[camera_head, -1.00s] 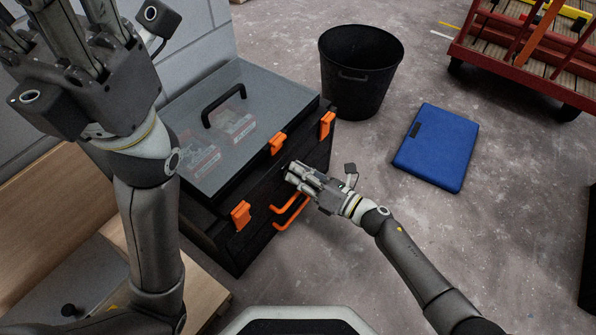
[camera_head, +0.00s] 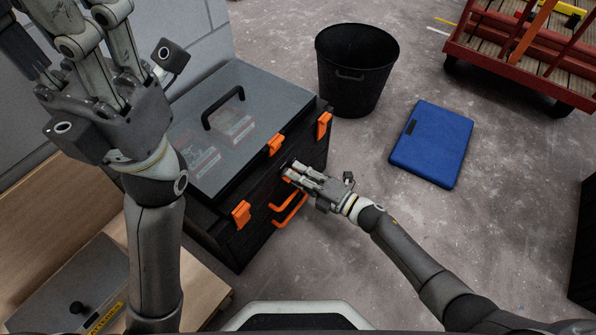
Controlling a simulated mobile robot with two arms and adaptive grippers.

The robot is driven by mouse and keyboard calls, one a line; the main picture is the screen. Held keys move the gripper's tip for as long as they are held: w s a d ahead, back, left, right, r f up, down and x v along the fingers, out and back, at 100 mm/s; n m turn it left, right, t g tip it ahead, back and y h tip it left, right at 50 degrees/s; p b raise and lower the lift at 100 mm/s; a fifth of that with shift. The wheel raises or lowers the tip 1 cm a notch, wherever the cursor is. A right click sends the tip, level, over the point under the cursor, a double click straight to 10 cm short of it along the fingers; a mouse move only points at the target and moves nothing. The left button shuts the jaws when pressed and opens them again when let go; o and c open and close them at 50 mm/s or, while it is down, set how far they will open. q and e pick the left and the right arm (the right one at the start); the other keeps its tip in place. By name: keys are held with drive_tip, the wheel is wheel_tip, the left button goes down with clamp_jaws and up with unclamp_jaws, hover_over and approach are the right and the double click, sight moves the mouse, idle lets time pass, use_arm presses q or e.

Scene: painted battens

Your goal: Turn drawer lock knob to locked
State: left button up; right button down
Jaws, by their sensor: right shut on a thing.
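The black tool box (camera_head: 232,252) with orange latches and a clear grey lid stands at the centre left. Its front carries an orange drawer handle (camera_head: 292,213). My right gripper (camera_head: 290,174) is at the front face, above the handle, shut on the drawer lock knob. The fingers hide most of the knob, so its turn position cannot be read. My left gripper (camera_head: 75,60) is raised at the upper left, away from the box's front. Its fingertips run out of the picture, so its opening is unclear.
A black bin (camera_head: 356,85) stands behind the box. A blue flat case (camera_head: 432,145) lies on the floor to the right. A red cart (camera_head: 520,65) is at the upper right. A wooden bench (camera_head: 55,215) is at left. Floor around my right arm is clear.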

drive_tip(key=shift+m, duration=0.5)
drive_tip(key=shift+f, duration=0.1)
drive_tip(key=c, duration=1.6)
unclamp_jaws()
drive_tip(key=shift+o, duration=0.2)
drive_tip(key=v, duration=1.2)
drive_tip(key=shift+d, duration=0.15)
